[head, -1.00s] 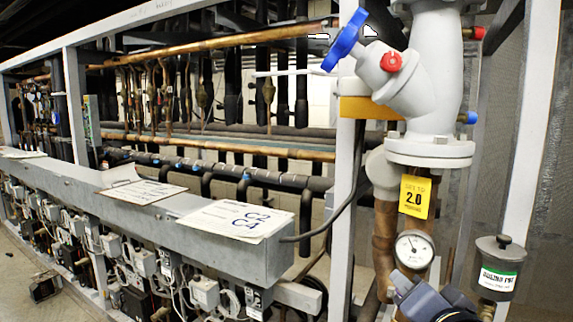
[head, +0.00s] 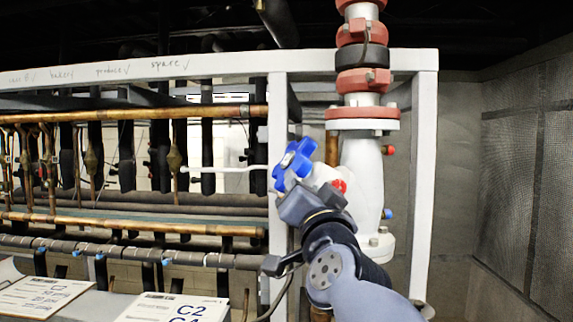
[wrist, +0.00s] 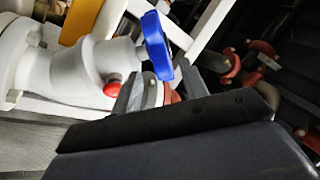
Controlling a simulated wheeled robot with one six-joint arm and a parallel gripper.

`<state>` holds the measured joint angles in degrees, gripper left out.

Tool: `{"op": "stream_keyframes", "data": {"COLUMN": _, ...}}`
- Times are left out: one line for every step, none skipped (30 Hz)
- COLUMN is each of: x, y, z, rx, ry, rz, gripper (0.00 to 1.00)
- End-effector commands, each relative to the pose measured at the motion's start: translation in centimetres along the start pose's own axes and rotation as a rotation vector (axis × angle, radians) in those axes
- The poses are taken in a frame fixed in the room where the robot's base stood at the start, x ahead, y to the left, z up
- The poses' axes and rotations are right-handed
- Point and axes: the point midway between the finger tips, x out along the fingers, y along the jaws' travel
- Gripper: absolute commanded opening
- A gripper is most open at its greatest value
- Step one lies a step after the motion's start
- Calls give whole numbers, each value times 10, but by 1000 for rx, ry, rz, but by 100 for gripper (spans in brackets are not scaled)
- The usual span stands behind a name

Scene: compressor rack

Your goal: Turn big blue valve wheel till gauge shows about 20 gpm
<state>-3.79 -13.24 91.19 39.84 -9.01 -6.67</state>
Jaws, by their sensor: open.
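The big blue valve wheel (head: 294,163) sits on the angled neck of the white valve (head: 366,185), right of middle in the head view. My gripper (head: 303,198) is just below and in front of the wheel and hides part of the neck. In the wrist view the wheel (wrist: 157,47) is seen nearly edge-on, beyond my open gripper (wrist: 170,88). Its grey fingers stand apart with the wheel's lower end near the gap. I cannot tell whether they touch it. The gauge is not in view.
A white frame post (head: 278,120) stands close left of the wheel, with a thin white rod reaching toward it. A red cap (head: 338,185) sticks out of the valve neck, close to my gripper. Copper pipes (head: 130,115) run left. A mesh wall (head: 530,180) stands at right.

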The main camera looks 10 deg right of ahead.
Motion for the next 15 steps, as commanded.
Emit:
{"op": "stream_keyframes", "data": {"x": 9, "y": 1, "z": 2, "rx": -2, "ry": -2, "rz": 2, "gripper": 42}}
{"op": "stream_keyframes", "data": {"x": 14, "y": 1, "z": 2, "rx": -2, "ry": -2, "rz": 2, "gripper": 42}}
{"op": "stream_keyframes", "data": {"x": 21, "y": 1, "z": 1, "rx": -1, "ry": -3, "rz": 2, "gripper": 42}}
{"op": "stream_keyframes", "data": {"x": 26, "y": 1, "z": 1, "rx": 0, "ry": -3, "rz": 2, "gripper": 42}}
{"op": "stream_keyframes", "data": {"x": 31, "y": 1, "z": 2, "rx": -1, "ry": -3, "rz": 2, "gripper": 42}}
{"op": "stream_keyframes", "data": {"x": 38, "y": 1, "z": 2, "rx": -2, "ry": -3, "rz": 2, "gripper": 42}}
{"op": "stream_keyframes", "data": {"x": 43, "y": 1, "z": 1, "rx": -1, "ry": -3, "rz": 1, "gripper": 42}}
{"op": "stream_keyframes", "data": {"x": 48, "y": 0, "z": 1, "rx": 0, "ry": -3, "rz": 1, "gripper": 42}}
{"op": "stream_keyframes", "data": {"x": 54, "y": 0, "z": 1, "rx": 0, "ry": -3, "rz": 1, "gripper": 42}}
{"op": "stream_keyframes", "data": {"x": 58, "y": 0, "z": 1, "rx": 0, "ry": -3, "rz": 1, "gripper": 42}}
{"op": "stream_keyframes", "data": {"x": 62, "y": 0, "z": 1, "rx": -1, "ry": -2, "rz": 1, "gripper": 42}}
{"op": "stream_keyframes", "data": {"x": 68, "y": 0, "z": 1, "rx": -1, "ry": -3, "rz": 1, "gripper": 42}}
{"op": "stream_keyframes", "data": {"x": 71, "y": 0, "z": 1, "rx": -1, "ry": -2, "rz": 1, "gripper": 42}}
{"op": "stream_keyframes", "data": {"x": 75, "y": 0, "z": 0, "rx": -1, "ry": -2, "rz": 0, "gripper": 42}}
{"op": "stream_keyframes", "data": {"x": 78, "y": 0, "z": 1, "rx": 0, "ry": -3, "rz": 1, "gripper": 42}}
